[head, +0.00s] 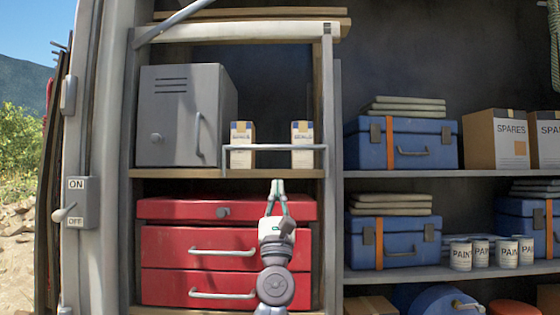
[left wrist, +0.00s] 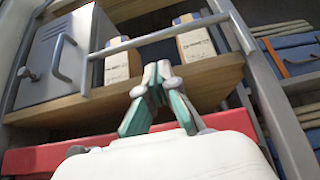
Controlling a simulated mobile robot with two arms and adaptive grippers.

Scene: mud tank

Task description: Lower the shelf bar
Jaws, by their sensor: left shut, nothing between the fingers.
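The shelf bar (head: 275,147) is a thin grey rail across the front of the upper shelf, in front of two small spares boxes. Its left end bends down to the shelf edge. In the left wrist view the bar (left wrist: 160,37) runs above and behind my fingertips. My left gripper (head: 277,184) is shut and empty, pointing up, in front of the red drawer unit just under the shelf edge. Its green-and-grey fingers also show in the left wrist view (left wrist: 157,70), tips together below the bar and apart from it. My right gripper is out of view.
A grey metal cabinet (head: 180,115) stands left of the spares boxes (head: 242,145). The red drawers (head: 215,245) with handles lie below the shelf (head: 180,173). Blue cases (head: 405,143) and paint tins (head: 460,255) fill shelves to the right, beyond a grey upright (head: 337,200).

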